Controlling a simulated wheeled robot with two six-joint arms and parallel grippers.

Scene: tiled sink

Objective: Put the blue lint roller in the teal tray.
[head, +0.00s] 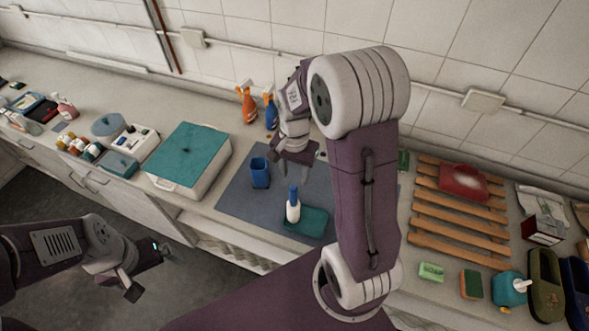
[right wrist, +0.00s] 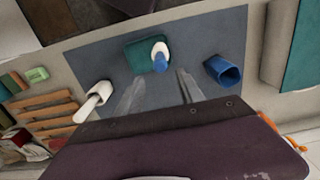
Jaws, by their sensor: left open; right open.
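The blue lint roller (head: 293,208), with a white roll below a blue handle, stands upright at the left end of the teal tray (head: 313,222). In the right wrist view the roller (right wrist: 159,54) overlaps the right part of the tray (right wrist: 135,56); I cannot tell whether its base is inside or at the edge. My right gripper (head: 292,174) is open and empty, above the mat behind the roller. Its fingers (right wrist: 160,92) show apart in the right wrist view, with the roller beyond them. My left gripper (head: 150,272) is open and empty, off the counter's front.
A blue cup (head: 260,172) stands left of the roller on the grey mat (head: 238,194). A white handled item (right wrist: 95,101) stands by the mat's other side. A large teal-lidded box (head: 188,157) is left; a wooden rack (head: 457,215) is right. Spray bottles (head: 247,104) stand behind.

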